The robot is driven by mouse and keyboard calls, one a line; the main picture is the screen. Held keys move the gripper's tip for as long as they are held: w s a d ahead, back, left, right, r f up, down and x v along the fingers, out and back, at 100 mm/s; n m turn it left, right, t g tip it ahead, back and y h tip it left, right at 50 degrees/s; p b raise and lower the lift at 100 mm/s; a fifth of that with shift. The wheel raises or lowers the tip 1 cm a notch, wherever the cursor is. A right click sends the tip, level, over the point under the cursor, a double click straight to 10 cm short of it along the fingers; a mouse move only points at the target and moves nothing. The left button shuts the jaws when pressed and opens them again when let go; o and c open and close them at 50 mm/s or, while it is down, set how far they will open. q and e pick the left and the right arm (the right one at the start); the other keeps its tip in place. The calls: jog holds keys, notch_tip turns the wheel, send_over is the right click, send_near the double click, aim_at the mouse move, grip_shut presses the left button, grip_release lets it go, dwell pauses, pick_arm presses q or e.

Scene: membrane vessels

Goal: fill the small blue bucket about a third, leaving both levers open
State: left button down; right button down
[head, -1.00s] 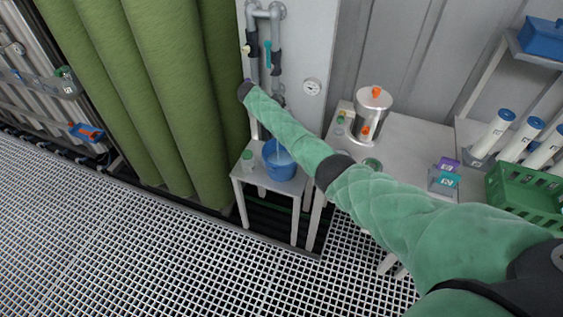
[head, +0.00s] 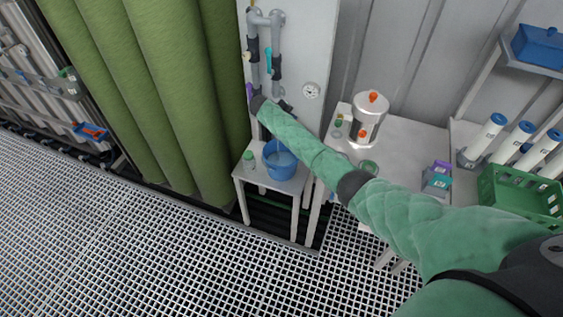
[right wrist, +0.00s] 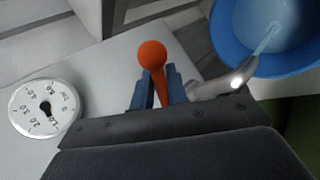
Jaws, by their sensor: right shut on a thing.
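The small blue bucket (head: 279,167) stands upright on a small white stand below the pipes. In the right wrist view the bucket (right wrist: 224,43) is partly cut off, and a thin pale stream falls into it from a grey spout (right wrist: 215,87). I cannot tell its level. My right gripper (right wrist: 160,88) is shut on an orange-knobbed lever (right wrist: 152,54), its blue fingers either side of the stem. In the head view my right arm hides this lever. A teal lever (head: 268,57) and a cream lever (head: 248,55) show higher on the pipes. My left gripper is out of view.
A round gauge (head: 312,90) is on the white panel right of the pipes. A green-capped jar (head: 248,159) stands beside the bucket. A white table with a steel vessel (head: 369,118) is to the right, with a green crate (head: 520,195) beyond. Grated floor lies open in front.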

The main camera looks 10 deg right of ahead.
jog(key=d+n+t+y, duration=0.1)
jog(key=n, duration=0.1)
jog(key=w+d+n+t+y, duration=0.1)
jog(key=n+t, duration=0.1)
jog(key=n, duration=0.1)
jog(key=w+d+n+t+y, duration=0.1)
jog(key=n, duration=0.1)
jog(key=shift+n+t+y, duration=0.3)
jog(key=shift+y, duration=0.1)
jog(key=c, duration=1.4)
grip_release()
jog(key=shift+d, duration=0.1)
